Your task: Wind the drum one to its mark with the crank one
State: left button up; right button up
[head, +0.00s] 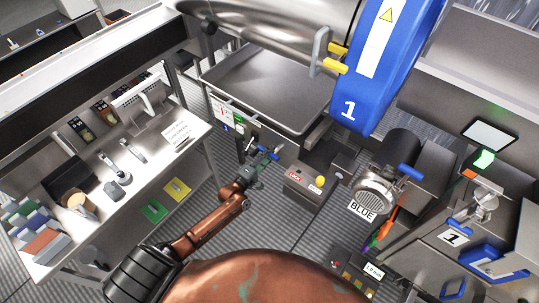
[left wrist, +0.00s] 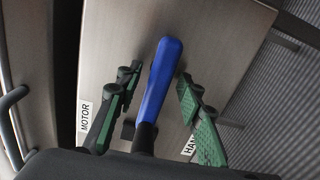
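Drum one is the large steel cylinder (head: 275,22) with a blue end ring (head: 385,80) marked 1, at the top of the head view. My left gripper (head: 262,158) is at a grey box beside the steel tray, below the drum. In the left wrist view its green-padded fingers (left wrist: 158,108) are open on either side of a blue lever (left wrist: 160,80), with gaps on both sides. Labels MOTOR (left wrist: 85,116) and HAND (left wrist: 190,143) flank the lever. A metal part (head: 485,204) hangs above a label 1 at the right; I cannot tell whether it is crank one. My right gripper is not in view.
A steel tray (head: 245,92) lies under the drum. A LOCK box (head: 307,190) with a yellow knob and a motor (head: 376,186) by the BLUE label stand right of my gripper. A bench (head: 75,222) with tools is at the left. Ribbed floor shows between.

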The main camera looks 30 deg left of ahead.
pick_arm(q)
jog(key=s+a, duration=0.2)
jog(key=s, duration=0.9)
jog(key=shift+s, duration=0.35)
jog(key=s+a+f+m+g+y, duration=0.1)
jog(key=s+a+f+m+g, duration=0.15)
jog(key=s+f, duration=0.6)
jog(key=s+a+f+m+g+y, duration=0.1)
jog(key=s+f+m+g, duration=0.2)
jog(key=f, duration=1)
jog(key=s+a+f+m+g+y, duration=0.1)
jog(key=s+f+m+g, duration=0.2)
jog(key=s+f, duration=0.55)
jog(key=s+d+f+m+g, duration=0.1)
jog(key=s+f+m+g, duration=0.1)
jog(key=s+f, duration=0.4)
jog(key=s+d+f+m+g, duration=0.2)
jog(key=s+f, duration=0.5)
jog(key=s, duration=0.8)
jog(key=s+d+f+m+g, duration=0.2)
jog(key=s+f+m+g, duration=0.2)
jog(key=s, duration=0.7)
notch_tip(320, 180, down, 2)
jog(key=shift+s+f+m+y, duration=0.15)
jog(key=shift+s+m+y, duration=0.15)
jog(key=shift+m, duration=0.35)
jog(key=shift+d+g, duration=0.15)
jog(key=shift+g, duration=0.1)
jog(key=shift+c, duration=0.2)
